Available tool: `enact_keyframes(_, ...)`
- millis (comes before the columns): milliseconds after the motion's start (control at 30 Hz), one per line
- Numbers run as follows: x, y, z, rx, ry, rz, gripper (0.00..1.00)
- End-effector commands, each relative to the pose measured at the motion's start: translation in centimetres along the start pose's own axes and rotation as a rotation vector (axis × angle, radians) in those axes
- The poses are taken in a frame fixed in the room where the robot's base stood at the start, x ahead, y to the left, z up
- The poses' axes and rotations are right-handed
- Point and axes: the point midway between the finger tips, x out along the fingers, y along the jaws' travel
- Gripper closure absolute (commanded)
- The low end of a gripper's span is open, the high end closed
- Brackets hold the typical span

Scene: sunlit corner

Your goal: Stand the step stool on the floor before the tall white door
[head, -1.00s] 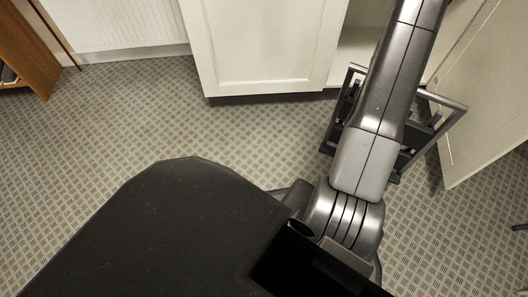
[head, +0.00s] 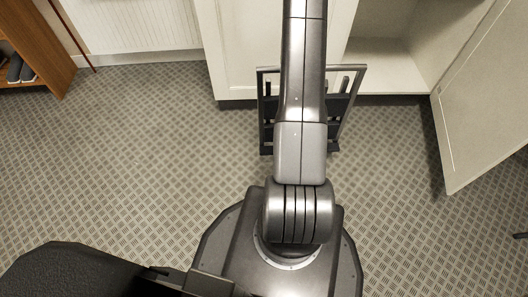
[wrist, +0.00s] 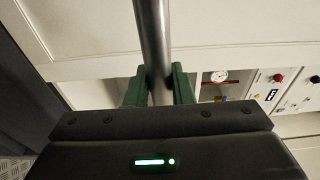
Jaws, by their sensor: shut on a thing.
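The step stool (head: 338,106) is a dark metal frame with black steps. In the head view it shows on both sides of my arm, which hides its middle. Its grey tube (wrist: 152,35) runs between the green fingers of my gripper (wrist: 158,86) in the wrist view. My gripper is shut on this tube; in the head view my arm hides it. The stool is in front of a white door panel (head: 232,50), near its right edge. Whether its feet touch the floor, I cannot tell. Which panel is the tall white door is unclear.
Right of the stool is an open white cabinet (head: 385,65), its door (head: 480,110) swung out over the floor. A wooden shelf (head: 50,55) with shoes stands at the far left. A panel with a gauge (wrist: 220,76) shows in the wrist view.

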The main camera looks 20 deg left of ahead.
Motion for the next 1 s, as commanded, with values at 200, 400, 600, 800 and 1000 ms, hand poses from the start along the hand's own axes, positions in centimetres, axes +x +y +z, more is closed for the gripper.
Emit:
enact_keyframes(200,2.2,-0.4,3.5,-0.005,-0.197,-0.009,1.00)
enact_keyframes(400,3.2,0.1,7.0,-0.005,-0.382,-0.009,1.00)
enact_keyframes(600,3.3,0.7,10.1,-0.003,-0.556,-0.008,1.00)
enact_keyframes(800,2.9,1.3,12.4,0.001,-0.685,-0.011,1.00)
enact_keyframes(1000,2.6,1.7,13.4,0.002,-0.748,-0.013,1.00)
